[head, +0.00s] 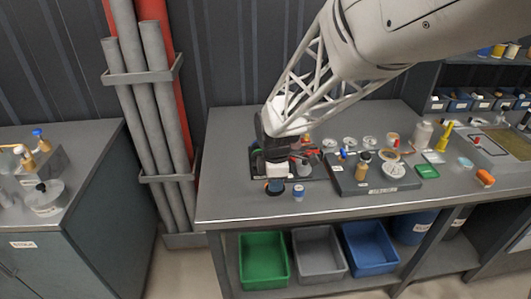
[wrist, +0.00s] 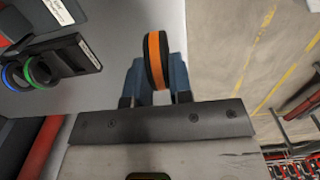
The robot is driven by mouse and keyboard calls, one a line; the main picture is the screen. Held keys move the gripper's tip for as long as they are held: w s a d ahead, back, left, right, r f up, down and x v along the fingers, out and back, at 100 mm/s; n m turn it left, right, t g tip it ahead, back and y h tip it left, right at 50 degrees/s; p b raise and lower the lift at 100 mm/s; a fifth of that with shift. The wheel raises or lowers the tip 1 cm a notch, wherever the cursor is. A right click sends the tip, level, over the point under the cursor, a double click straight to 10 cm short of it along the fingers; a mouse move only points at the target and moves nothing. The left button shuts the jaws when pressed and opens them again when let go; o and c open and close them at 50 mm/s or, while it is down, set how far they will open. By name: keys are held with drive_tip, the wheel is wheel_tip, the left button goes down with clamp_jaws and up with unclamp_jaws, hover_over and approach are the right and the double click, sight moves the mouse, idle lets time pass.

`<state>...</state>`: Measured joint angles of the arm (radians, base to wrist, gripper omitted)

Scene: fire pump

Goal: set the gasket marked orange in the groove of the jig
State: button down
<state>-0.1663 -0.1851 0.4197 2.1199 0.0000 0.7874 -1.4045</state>
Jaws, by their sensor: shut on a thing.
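The gasket marked orange (wrist: 156,60) is a black ring with an orange band around it, seen nearly edge-on in the wrist view. My gripper (wrist: 157,82) is shut on it, with one blue finger on each side. In the head view my gripper (head: 276,186) is above the bench near its front left part; the gasket cannot be made out there. A dark grey block with a round pale dial-like part (head: 394,171) stands to the right of my gripper. I cannot tell whether it is the jig, and no groove can be made out.
In the wrist view, a black rack (wrist: 68,56) at the left carries a blue-marked ring (wrist: 14,75) and a green-marked ring (wrist: 38,70). The bench's front strip (head: 340,205) is mostly clear.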

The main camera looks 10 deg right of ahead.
drive_tip(key=shift+w, duration=0.15)
idle(0.5)
drive_tip(key=w+d+r, duration=0.3)
drive_tip(key=w+d, duration=0.2)
drive_tip(key=w, duration=0.5)
drive_tip(key=w+d+r, duration=0.3)
drive_tip(key=w+d, duration=0.3)
drive_tip(key=w, duration=0.4)
drive_tip(key=shift+d+r, duration=0.25)
drive_tip(key=shift+f, duration=0.1)
drive_tip(key=shift+f, duration=3.05)
drive_tip(key=shift+f, duration=1.85)
drive_tip(key=shift+f, duration=0.15)
